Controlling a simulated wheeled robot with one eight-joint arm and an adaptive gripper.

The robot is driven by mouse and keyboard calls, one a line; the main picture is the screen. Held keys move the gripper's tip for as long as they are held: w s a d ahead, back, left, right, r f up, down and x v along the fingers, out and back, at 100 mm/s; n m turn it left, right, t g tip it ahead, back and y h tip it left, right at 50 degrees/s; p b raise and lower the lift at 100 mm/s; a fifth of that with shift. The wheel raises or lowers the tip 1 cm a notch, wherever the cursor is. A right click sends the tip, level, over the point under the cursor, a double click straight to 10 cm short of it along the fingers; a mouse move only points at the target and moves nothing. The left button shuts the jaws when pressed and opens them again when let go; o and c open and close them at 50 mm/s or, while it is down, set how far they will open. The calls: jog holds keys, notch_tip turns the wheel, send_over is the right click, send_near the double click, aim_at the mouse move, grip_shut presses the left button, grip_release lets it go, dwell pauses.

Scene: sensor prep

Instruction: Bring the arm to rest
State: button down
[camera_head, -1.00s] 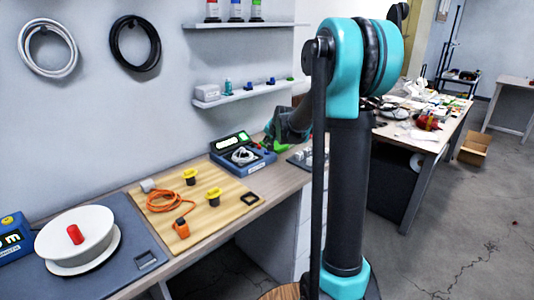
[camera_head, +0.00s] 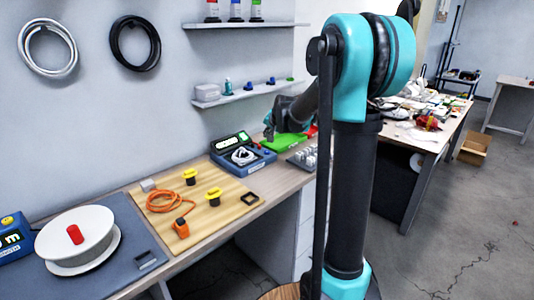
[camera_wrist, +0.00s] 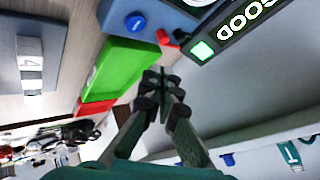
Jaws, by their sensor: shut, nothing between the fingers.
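My gripper (camera_wrist: 163,80) is shut with nothing between its fingertips in the wrist view. In the head view my gripper (camera_head: 268,130) is small and hangs at the back of the bench, just above and behind the blue tester. In the wrist view the fingertips overlap the edge of a green tray (camera_wrist: 130,72); I cannot tell the gap between them. My arm's teal and black links (camera_head: 352,150) rise in front of the bench's right end.
The blue tester (camera_head: 243,152) with a lit green display stands by the green tray (camera_head: 285,142). A red tray edge (camera_wrist: 95,108) lies beside it. A shelf (camera_head: 240,95) hangs on the wall above. A wooden board (camera_head: 235,190) holds yellow-topped parts and an orange cable.

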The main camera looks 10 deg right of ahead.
jog(key=s+f+n, duration=0.1)
jog(key=s+f, duration=0.1)
jog(key=s, duration=0.4)
jog(key=s+d+f+n+g, duration=0.1)
jog(key=s+f, duration=0.1)
jog(key=s, duration=0.4)
jog(key=s+f+n+g+h, duration=0.1)
jog(key=s+f, duration=0.1)
jog(key=s, duration=0.4)
jog(key=shift+s+d+f, duration=0.15)
jog(key=shift+d, duration=0.1)
jog(key=s+f+n+g, duration=0.1)
jog(key=s+f, duration=0.2)
jog(key=s, duration=0.4)
jog(key=s+d+f+n+g, duration=0.1)
jog(key=s+f, duration=0.3)
jog(key=s, duration=0.4)
jog(key=s+d+f+n+h, duration=0.1)
jog(key=s+f, duration=0.2)
jog(key=s, duration=0.4)
jog(key=shift+s+d+f+n+g, duration=0.2)
jog(key=shift+s+n+g, duration=0.1)
jog(key=shift+g, duration=0.1)
